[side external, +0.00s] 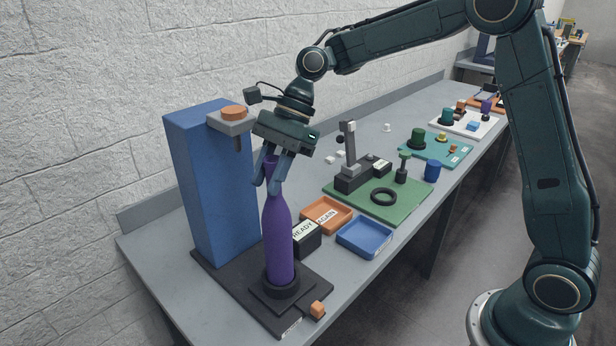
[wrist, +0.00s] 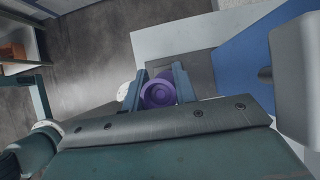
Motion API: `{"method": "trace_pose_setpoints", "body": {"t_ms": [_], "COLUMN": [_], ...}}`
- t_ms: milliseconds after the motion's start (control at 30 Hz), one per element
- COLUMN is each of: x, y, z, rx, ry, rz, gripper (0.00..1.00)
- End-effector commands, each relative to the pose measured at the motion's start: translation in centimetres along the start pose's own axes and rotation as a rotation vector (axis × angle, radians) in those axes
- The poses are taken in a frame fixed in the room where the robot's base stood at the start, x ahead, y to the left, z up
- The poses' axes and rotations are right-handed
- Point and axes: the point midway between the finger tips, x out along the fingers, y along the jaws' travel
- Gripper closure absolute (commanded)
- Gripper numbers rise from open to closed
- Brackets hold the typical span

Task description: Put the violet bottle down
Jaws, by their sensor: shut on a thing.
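The violet bottle (side external: 277,240) stands upright, with its base in the dark round holder (side external: 281,287) on the black base plate. Whether it rests fully on the holder's floor is hidden by the rim. My gripper (side external: 268,184) is above it with its fingers closed around the bottle's neck. In the wrist view the violet bottle top (wrist: 159,93) shows between the two fingers of my gripper (wrist: 158,88).
A tall blue column (side external: 208,185) with a grey bracket (side external: 232,122) and orange cap stands close left of my gripper. A black READY box (side external: 307,240), an orange tray (side external: 327,213) and a blue tray (side external: 364,238) lie to the right. A green board (side external: 385,200) is farther back.

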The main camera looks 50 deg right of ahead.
Motion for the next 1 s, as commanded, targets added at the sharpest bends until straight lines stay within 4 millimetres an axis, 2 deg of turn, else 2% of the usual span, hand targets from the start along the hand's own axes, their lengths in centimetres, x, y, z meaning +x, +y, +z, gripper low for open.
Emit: {"method": "trace_pose_setpoints", "body": {"t_ms": [667, 700, 800, 1000], "x": [1.0, 1.0, 1.0, 1.0], "y": [0.0, 0.0, 0.0, 0.0], "z": [-0.6, -0.6, -0.6, -0.6], "rx": [-0.001, 0.001, 0.001, 0.001], "ry": [-0.001, 0.0, 0.0, 0.0], "rz": [-0.001, 0.0, 0.0, 0.0], "gripper": [1.0, 0.7, 0.51, 0.51]}}
